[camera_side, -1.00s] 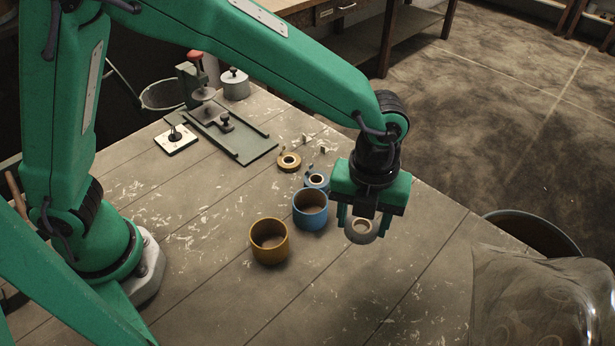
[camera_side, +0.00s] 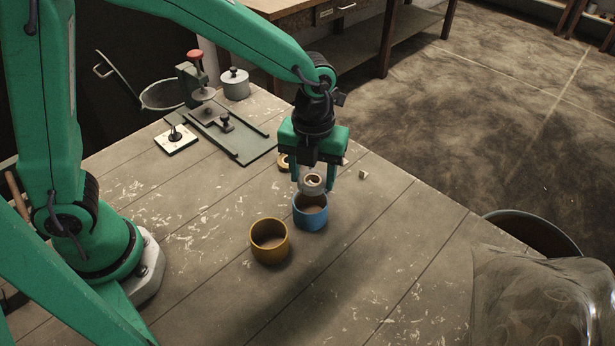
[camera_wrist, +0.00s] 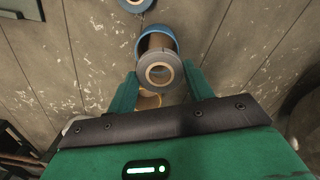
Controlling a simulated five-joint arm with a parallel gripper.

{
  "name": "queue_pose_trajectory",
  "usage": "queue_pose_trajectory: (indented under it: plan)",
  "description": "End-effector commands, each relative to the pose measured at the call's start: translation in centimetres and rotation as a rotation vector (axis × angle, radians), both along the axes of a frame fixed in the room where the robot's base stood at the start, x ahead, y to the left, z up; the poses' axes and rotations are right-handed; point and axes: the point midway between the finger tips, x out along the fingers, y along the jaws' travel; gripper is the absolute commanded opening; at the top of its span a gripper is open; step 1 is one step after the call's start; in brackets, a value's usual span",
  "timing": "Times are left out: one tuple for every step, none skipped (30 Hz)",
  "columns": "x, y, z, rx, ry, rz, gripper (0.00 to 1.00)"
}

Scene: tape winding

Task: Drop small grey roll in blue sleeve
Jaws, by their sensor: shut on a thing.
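The small grey roll (camera_side: 312,184) is a ring with a tan core, held between the fingers of my gripper (camera_side: 314,182). In the side view it hangs just over the far part of the blue sleeve's opening. The blue sleeve (camera_side: 310,218) stands upright and open on the table. In the wrist view the roll (camera_wrist: 160,74) sits between my green fingertips and overlaps the near part of the blue sleeve (camera_wrist: 156,29), hiding some of it. I cannot tell the exact height gap between roll and rim.
An orange-yellow sleeve (camera_side: 269,249) stands close to the left of the blue one. A tan roll (camera_side: 283,162) is partly hidden behind my gripper. A blue roll (camera_wrist: 134,3) shows at the wrist view's top edge. A grey metal fixture (camera_side: 238,143) lies behind.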

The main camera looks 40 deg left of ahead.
Motion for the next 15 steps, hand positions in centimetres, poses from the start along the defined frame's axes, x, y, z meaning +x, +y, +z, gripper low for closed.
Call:
queue_pose_trajectory:
  plan:
    - [0.01, 0.35, 0.01, -0.001, 0.000, 0.001, 0.30]
    - [0.00, 0.48, 0.00, 0.000, 0.000, 0.001, 0.30]
    - [-0.01, 0.58, -0.02, 0.000, 0.000, 0.001, 0.30]
    - [-0.01, 0.61, -0.03, 0.000, 0.000, 0.001, 0.30]
    - [-0.02, 0.62, -0.03, 0.000, 0.000, 0.001, 0.30]
    - [-0.01, 0.61, -0.04, 0.000, 0.000, 0.000, 0.30]
    - [-0.02, 0.59, -0.05, 0.000, 0.000, 0.000, 0.30]
    - [-0.01, 0.59, -0.07, 0.000, 0.000, 0.000, 0.30]
    - [-0.02, 0.57, -0.10, 0.000, 0.000, 0.000, 0.30]
    - [-0.02, 0.57, -0.14, 0.000, 0.000, 0.000, 0.30]
    - [-0.02, 0.57, -0.20, 0.000, 0.000, 0.000, 0.30]
    - [-0.01, 0.56, -0.28, 0.000, 0.000, 0.000, 0.30]
    - [-0.02, 0.56, -0.37, 0.000, 0.000, 0.000, 0.30]
    - [-0.02, 0.55, -0.46, 0.000, 0.000, 0.000, 0.30]
    - [-0.02, 0.55, -0.61, 0.000, 0.000, 0.000, 0.30]
